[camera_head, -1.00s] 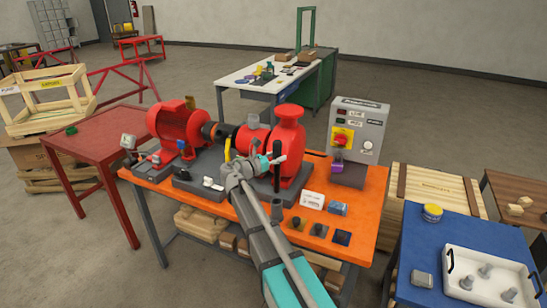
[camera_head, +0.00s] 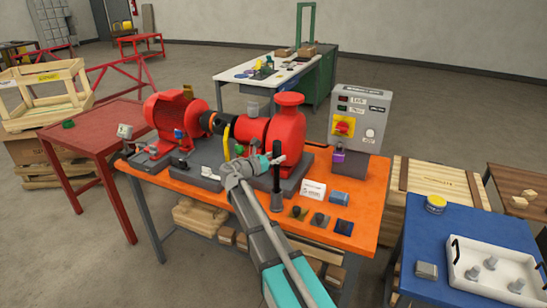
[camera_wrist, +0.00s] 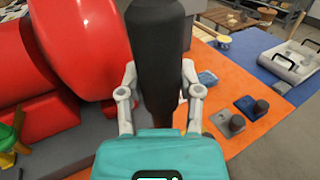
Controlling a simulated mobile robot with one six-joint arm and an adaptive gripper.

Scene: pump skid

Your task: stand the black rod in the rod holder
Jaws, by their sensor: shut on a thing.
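The black rod (camera_head: 277,178) stands about upright in my gripper (camera_head: 272,160), at the front of the orange bench beside the red pump. In the wrist view my gripper (camera_wrist: 160,92) is shut on the rod (camera_wrist: 157,45), with one finger on each side. A grey, round holder with a wider foot (camera_head: 277,203), which looks like the rod holder, stands directly below the rod in the head view. The rod's lower end meets the holder's top in the picture; I cannot tell whether it is inside. In the wrist view the rod and gripper hide the holder.
The red pump (camera_head: 287,130) is close behind the rod.

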